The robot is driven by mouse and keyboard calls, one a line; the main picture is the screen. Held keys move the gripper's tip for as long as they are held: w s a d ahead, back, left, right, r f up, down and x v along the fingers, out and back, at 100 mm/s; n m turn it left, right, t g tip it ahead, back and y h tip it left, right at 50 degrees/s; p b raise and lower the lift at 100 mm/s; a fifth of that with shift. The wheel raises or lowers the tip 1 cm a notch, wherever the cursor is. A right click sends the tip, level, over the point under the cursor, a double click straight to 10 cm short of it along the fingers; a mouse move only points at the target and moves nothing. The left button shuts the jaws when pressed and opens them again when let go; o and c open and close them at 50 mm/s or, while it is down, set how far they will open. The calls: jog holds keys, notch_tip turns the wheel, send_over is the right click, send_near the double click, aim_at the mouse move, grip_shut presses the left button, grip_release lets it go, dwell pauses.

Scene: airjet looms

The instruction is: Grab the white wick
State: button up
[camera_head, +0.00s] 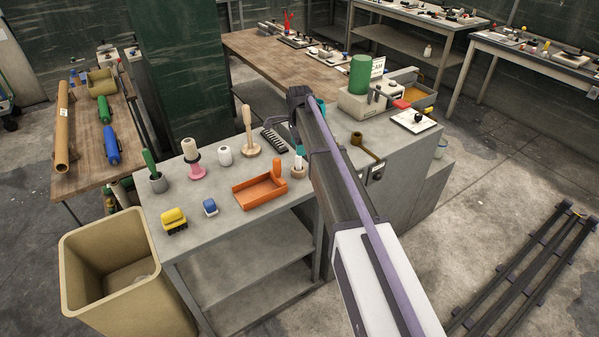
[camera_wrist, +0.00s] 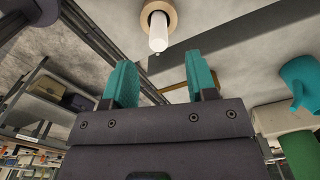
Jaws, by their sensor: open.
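The white wick (camera_wrist: 158,32) stands in a round wooden holder (camera_wrist: 165,10) at the top of the wrist view. In the head view, the white wick (camera_head: 298,160) and its wooden holder (camera_head: 297,172) are near the right part of the grey bench top, partly hidden by my arm. My gripper (camera_wrist: 163,77) has teal fingers, spread apart and empty. In the wrist view the wick appears beyond the fingertips, roughly in line with the gap and apart from them. My gripper's end is mostly hidden behind my arm in the head view.
An orange tray (camera_head: 259,191) with an orange object stands left of the holder on the grey bench (camera_head: 225,217). A wooden spindle (camera_head: 249,135) and a black rack (camera_head: 273,141) stand behind. A teal object (camera_wrist: 301,78) and green cylinder (camera_wrist: 299,152) are at right in the wrist view.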

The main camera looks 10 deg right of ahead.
aim_at(299, 160)
notch_tip(299, 160, down, 7)
jog(key=b, duration=0.5)
jog(key=shift+a+f+b, duration=0.1)
jog(key=shift+b, duration=0.25)
jog(key=shift+r, duration=0.25)
grip_shut()
notch_tip(299, 160, up, 10)
jog(key=p, duration=1)
jog(key=shift+r+p, duration=0.15)
jog(key=shift+p, duration=0.25)
jog(key=shift+f, duration=0.2)
